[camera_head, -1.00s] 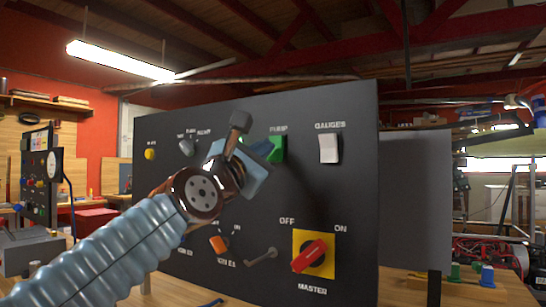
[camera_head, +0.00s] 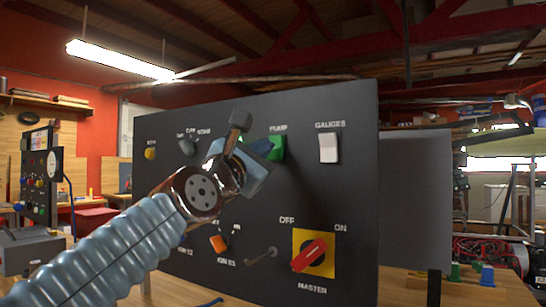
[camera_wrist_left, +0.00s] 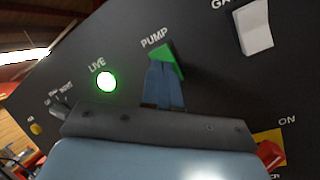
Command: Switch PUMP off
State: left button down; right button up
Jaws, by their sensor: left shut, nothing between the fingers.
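The PUMP switch (camera_head: 278,148) is a green rocker on the upper part of the dark panel, under its PUMP label. It also shows in the left wrist view (camera_wrist_left: 168,57), where blue fingertips cover its lower part. My left gripper (camera_head: 262,147) is shut and empty, with its fingertips at the switch's left side in the head view. Whether they touch it I cannot tell. In the left wrist view a round green LIVE light (camera_wrist_left: 106,82) glows left of the switch. My right gripper is not in view.
The white GAUGES rocker (camera_head: 329,148) is right of PUMP. Below are a red MASTER knob (camera_head: 310,255) on a yellow plate and an orange knob (camera_head: 219,243). A small grey selector (camera_head: 187,147) and a yellow button (camera_head: 150,153) are at upper left.

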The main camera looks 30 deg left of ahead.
pick_arm(q)
jog(key=shift+w, duration=0.1)
dwell(0.7)
jog(key=shift+w+f, duration=0.15)
jog(key=shift+w, duration=0.15)
jog(key=shift+w+f+p, duration=0.2)
jog(key=shift+w+p, duration=0.2)
dwell(0.8)
jog(key=shift+s, duration=0.15)
jog(key=shift+s+r, duration=0.35)
jog(key=shift+s, duration=0.35)
jog(key=shift+s+a+r, duration=0.1)
jog(key=shift+s+r, duration=0.25)
jog(key=shift+s, duration=0.4)
jog(key=shift+s+a+r, duration=0.1)
jog(key=shift+s+r, duration=0.25)
jog(key=shift+s, duration=0.4)
jog(key=shift+s+r, duration=0.35)
jog(key=shift+s, duration=0.4)
